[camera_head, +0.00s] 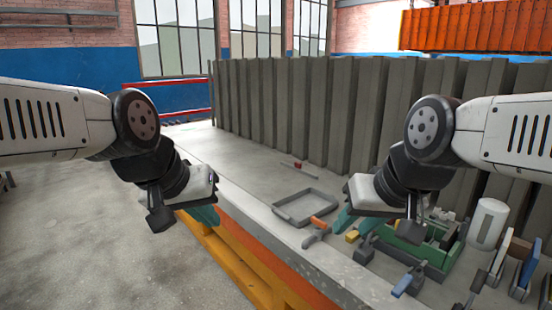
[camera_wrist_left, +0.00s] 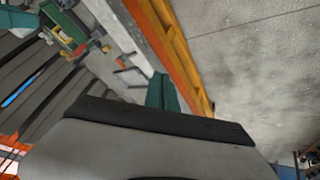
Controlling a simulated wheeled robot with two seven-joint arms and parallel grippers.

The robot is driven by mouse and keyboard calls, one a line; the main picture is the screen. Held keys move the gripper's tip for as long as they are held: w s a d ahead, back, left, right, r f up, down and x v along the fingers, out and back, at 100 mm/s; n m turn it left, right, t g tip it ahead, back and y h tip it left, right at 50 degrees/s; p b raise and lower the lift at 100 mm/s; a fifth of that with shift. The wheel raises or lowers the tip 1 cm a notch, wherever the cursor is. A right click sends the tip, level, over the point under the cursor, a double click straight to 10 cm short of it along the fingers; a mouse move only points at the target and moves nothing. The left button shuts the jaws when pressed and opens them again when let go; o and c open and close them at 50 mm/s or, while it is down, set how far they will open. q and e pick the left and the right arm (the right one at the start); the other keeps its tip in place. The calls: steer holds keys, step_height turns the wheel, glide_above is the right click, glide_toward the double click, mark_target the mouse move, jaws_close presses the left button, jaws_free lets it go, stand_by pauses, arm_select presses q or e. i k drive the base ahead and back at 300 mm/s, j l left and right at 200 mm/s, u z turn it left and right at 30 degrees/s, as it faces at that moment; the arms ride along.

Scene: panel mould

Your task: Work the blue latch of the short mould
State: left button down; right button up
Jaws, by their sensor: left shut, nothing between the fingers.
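A small lever with a blue handle (camera_head: 402,285) lies at the front edge of the bench, before a green fixture (camera_head: 412,240). I cannot tell for sure which mould it belongs to. My left gripper (camera_head: 206,217) is shut and empty, left of the bench edge and well away from the blue handle. Its teal fingers also show in the left wrist view (camera_wrist_left: 161,92). My right gripper (camera_head: 358,224) hangs above the bench, left of the green fixture; its finger gap is not clear.
A grey rectangular frame (camera_head: 305,207) lies on the bench, with an orange-handled lever (camera_head: 319,226) beside it. A white cylinder (camera_head: 488,223) stands at the right. Tall grey panels (camera_head: 300,110) line the back. The bench's left part is mostly clear.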

mark_target(399, 290)
steer(key=k+z, duration=0.1)
steer(key=z, duration=0.7)
steer(key=k+z, duration=0.15)
steer(key=z, duration=0.2)
steer(key=k+l, duration=0.1)
steer(key=k, duration=0.2)
steer(key=k+l+u, duration=0.1)
steer(key=k, duration=0.2)
